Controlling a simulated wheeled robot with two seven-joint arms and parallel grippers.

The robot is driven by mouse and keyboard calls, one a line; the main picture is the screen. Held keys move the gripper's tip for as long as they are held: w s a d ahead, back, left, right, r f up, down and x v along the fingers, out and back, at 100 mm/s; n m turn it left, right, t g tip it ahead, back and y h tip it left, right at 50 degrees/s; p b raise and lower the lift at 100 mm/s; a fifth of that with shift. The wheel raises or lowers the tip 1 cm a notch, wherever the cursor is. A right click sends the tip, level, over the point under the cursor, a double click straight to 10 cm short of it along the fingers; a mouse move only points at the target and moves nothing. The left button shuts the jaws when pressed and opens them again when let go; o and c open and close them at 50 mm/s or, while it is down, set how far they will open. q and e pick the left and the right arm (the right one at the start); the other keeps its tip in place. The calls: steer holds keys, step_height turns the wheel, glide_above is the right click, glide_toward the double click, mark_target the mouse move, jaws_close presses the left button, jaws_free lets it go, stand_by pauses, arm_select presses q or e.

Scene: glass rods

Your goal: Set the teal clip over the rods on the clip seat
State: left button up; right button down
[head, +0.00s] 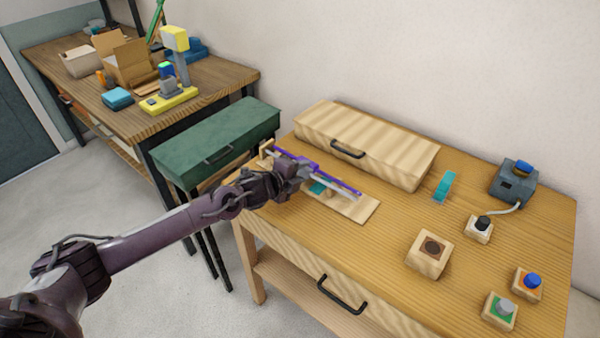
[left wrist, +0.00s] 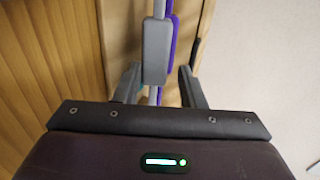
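The teal clip (head: 444,187) stands on the table to the right of the wooden rod board (head: 360,210), apart from both grippers. A purple rod (head: 335,180) and a pale rod (head: 325,194) lie side by side along the board. A teal patch (head: 319,187), perhaps the clip seat, shows under them. My right gripper is out of view.
A pale wooden case (head: 365,145) stands behind the board. A green case (head: 215,140) is at the left. The table around the clip is clear.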

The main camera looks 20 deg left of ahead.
arm_select(q)
steer(key=shift+o, duration=1.2)
steer(key=shift+s, duration=0.1)
